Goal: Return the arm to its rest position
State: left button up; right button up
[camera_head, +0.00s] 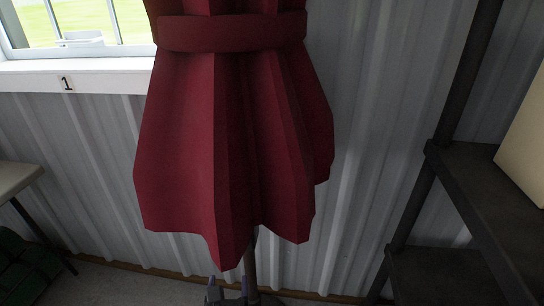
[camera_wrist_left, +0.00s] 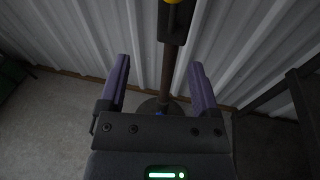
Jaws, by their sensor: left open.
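My left gripper (camera_head: 232,290) shows at the bottom edge of the head view, below the hem of a dark red dress (camera_head: 228,140). In the left wrist view my left gripper (camera_wrist_left: 160,85) has its two purple fingers spread wide, with nothing held between them. Beyond the fingers stands a brown upright pole (camera_wrist_left: 168,75) on a dark round base, partly hidden by the gripper body. The right gripper shows in neither view.
A dark shelf (camera_head: 480,190) with a pale box (camera_head: 525,140) stands at the right. A corrugated metal wall (camera_head: 375,110) is behind the dress. A window sill (camera_head: 100,75) is at upper left, and a table edge (camera_head: 15,178) is at far left. Floor (camera_wrist_left: 45,125) shows at left.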

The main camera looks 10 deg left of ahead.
pick_arm(q)
jog(key=s+a+f+n+g+p, duration=0.1)
jog(key=s+a+f+n+g, duration=0.3)
jog(key=s+f+n, duration=0.45)
jog(key=s+a+f+n+g+p, duration=0.1)
jog(key=s+a+f+n+g, duration=0.1)
jog(key=s+f+n+g, duration=0.6)
jog(key=s+a+f+n+g+h, duration=0.1)
jog(key=s+f+n+g, duration=0.1)
jog(key=s+n, duration=0.5)
jog(key=s+a+f+n+g+h+p, duration=0.1)
jog(key=s+f+n+g, duration=0.2)
jog(key=s, duration=1.5)
notch_tip(320, 180, down, 3)
jog(key=n, duration=0.5)
jog(key=shift+s+a+r, duration=0.2)
jog(key=shift+s+a, duration=0.1)
jog(key=shift+s, duration=0.1)
jog(key=shift+n, duration=0.25)
